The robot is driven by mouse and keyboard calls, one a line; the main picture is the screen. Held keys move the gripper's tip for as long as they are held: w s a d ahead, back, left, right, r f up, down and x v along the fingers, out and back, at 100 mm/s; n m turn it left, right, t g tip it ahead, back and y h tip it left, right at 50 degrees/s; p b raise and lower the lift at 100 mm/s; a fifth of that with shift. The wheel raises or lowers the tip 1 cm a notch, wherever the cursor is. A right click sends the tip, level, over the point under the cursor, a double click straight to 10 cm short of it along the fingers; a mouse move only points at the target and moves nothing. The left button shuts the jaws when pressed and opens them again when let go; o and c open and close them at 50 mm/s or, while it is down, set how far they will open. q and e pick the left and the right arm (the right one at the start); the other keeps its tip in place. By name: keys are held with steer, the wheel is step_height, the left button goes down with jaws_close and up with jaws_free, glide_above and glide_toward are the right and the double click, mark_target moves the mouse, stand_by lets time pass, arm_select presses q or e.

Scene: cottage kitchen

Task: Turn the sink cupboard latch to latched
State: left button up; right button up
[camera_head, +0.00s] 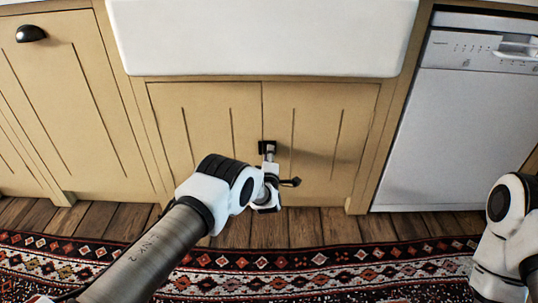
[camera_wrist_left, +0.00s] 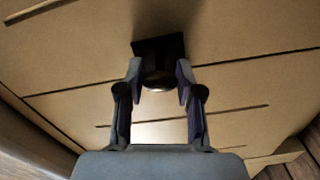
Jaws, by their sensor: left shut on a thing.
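The sink cupboard latch (camera_head: 267,146) is a small dark fitting at the seam between the two tan cupboard doors below the sink. In the left wrist view its black square plate (camera_wrist_left: 172,47) lies on the door, with a rounded dark knob (camera_wrist_left: 158,81) in front of it. My left gripper (camera_head: 269,156) reaches the latch from below. In the left wrist view the left gripper (camera_wrist_left: 158,76) has one finger on each side of the knob and is shut on it. The fingers partly hide the knob, and its turned position cannot be told. My right gripper is out of view.
The white sink (camera_head: 262,38) overhangs the cupboard doors (camera_head: 205,120). A white dishwasher (camera_head: 440,125) stands at the right, and a drawer front with a black cup handle (camera_head: 31,34) is at the left. A patterned rug (camera_head: 330,275) covers the wooden floor in front.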

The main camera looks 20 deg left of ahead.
arm_select(q)
steer(key=shift+n, duration=1.3)
steer(key=o, duration=1.2)
steer(key=shift+c, duration=0.2)
steer(key=shift+s, duration=0.1)
steer(key=v, duration=1.2)
